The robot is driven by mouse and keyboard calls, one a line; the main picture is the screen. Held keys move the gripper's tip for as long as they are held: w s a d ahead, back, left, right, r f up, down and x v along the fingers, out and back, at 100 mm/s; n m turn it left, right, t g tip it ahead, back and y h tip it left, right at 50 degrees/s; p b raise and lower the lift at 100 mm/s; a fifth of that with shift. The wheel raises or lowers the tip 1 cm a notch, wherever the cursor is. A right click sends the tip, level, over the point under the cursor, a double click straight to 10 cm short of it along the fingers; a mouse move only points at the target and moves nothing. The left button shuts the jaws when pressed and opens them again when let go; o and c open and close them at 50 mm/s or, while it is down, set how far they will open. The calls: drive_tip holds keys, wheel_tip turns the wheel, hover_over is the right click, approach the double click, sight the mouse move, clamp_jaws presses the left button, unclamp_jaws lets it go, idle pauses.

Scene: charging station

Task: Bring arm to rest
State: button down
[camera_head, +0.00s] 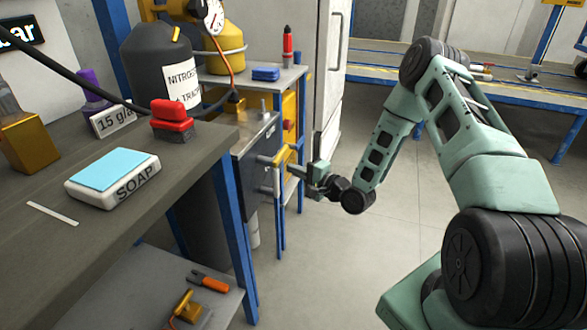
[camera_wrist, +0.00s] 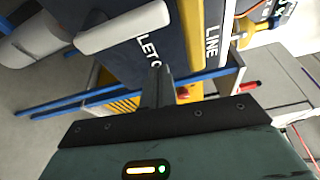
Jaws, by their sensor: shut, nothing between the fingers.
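My green arm (camera_head: 378,140) reaches in from the right in the camera_head view, bent at a high elbow with its forearm sloping down to the left. My gripper (camera_head: 294,170) is at its end, low in the middle, in front of or beside a grey box (camera_head: 257,135) with a yellow-ended fitting. Whether it touches the fitting cannot be told. In the camera_wrist view my gripper (camera_wrist: 158,78) has its narrow fingers together and empty. Beyond them is a dark panel (camera_wrist: 120,58) with partly readable white lettering and a pale cylindrical bar (camera_wrist: 122,27).
A workbench (camera_head: 110,235) at left holds a soap box (camera_head: 113,180) and a red item (camera_head: 172,118). A nitrogen tank (camera_head: 160,65) and blue-legged table (camera_head: 236,82) stand behind. The floor (camera_head: 330,260) below my forearm is clear.

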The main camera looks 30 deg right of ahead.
drive_tip(key=v, duration=0.7)
drive_tip(key=shift+s+f+p, duration=0.2)
drive_tip(key=shift+s+p, duration=0.15)
drive_tip(key=shift+s, duration=0.05)
drive_tip(key=s+a+r+n+g+h, duration=0.3)
drive_tip(key=s+a+r+n+g, duration=0.1)
drive_tip(key=s+r+n+g, duration=0.35)
drive_tip(key=s+a+r+n+g+h, duration=0.3)
drive_tip(key=s+a+r+n+g, duration=0.1)
drive_tip(key=s+r+n+g, duration=0.3)
drive_tip(key=s+a+r+n+g+p, duration=0.15)
drive_tip(key=s+a+n, duration=0.25)
drive_tip(key=s+a, duration=0.45)
drive_tip(key=s+a+r+n+g+b, duration=0.1)
drive_tip(key=s+a+r+n, duration=0.35)
drive_tip(key=a, duration=0.65)
wheel_tip(320, 180, up, 18)
drive_tip(key=s+p, duration=0.1)
drive_tip(key=p, duration=1.9)
drive_tip(key=shift+s+d+y, duration=0.25)
drive_tip(key=shift+d+y, duration=0.05)
drive_tip(key=shift+y, duration=0.1)
